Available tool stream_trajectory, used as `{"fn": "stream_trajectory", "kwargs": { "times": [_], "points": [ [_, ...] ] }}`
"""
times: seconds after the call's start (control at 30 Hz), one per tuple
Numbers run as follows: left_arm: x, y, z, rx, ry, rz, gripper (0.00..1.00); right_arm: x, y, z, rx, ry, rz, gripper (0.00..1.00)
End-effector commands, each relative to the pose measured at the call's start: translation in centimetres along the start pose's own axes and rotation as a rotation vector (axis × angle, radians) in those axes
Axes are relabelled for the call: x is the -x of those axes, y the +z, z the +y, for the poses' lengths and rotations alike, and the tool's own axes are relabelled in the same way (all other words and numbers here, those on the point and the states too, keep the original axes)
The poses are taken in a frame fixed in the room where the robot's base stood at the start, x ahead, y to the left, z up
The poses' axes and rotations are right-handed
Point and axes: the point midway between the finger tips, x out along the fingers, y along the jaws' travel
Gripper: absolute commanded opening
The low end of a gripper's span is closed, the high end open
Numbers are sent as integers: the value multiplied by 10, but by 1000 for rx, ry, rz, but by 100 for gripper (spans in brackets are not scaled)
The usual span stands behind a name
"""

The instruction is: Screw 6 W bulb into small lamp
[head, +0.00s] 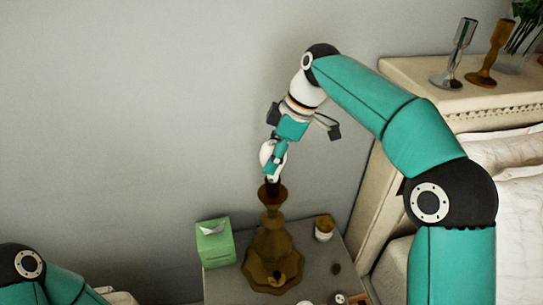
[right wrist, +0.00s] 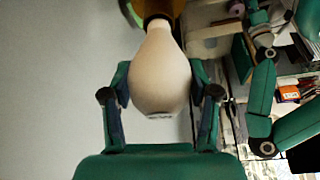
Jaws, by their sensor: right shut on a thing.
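A brown lamp base (head: 270,243) without a shade stands on the grey bedside table (head: 217,280) in the head view. A white bulb (head: 266,154) is upright at the top of the lamp. My right gripper (head: 271,160) is above the lamp, shut on the bulb. In the right wrist view the bulb (right wrist: 159,70) sits between both fingers of the gripper (right wrist: 160,95), its narrow end at the brown lamp top (right wrist: 160,8). Whether its thread is engaged is hidden. The bulb's marking is too small to read. My left gripper is out of view; only my left arm shows.
A green tissue box (head: 214,243) stands left of the lamp, and a small jar (head: 324,228) stands right of it. Small items lie at the table's front. The bed (head: 520,185) and a headboard shelf with two goblets (head: 482,70) are at the right.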

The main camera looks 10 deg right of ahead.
Motion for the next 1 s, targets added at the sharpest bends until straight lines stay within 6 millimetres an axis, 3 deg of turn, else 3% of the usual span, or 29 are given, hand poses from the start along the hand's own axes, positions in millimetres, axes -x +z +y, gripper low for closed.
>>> {"fn": "stream_trajectory", "kwargs": {
  "times": [0.2, 0.63, 1.0],
  "points": [
    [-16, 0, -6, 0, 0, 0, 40, -3, 1, 0, -176, 76, 0, 24],
    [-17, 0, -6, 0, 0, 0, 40, -2, 0, 1, -240, 101, 1, 24],
    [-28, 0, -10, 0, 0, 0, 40, -1, 1, 1, -498, 208, 1, 24]
  ]
}}
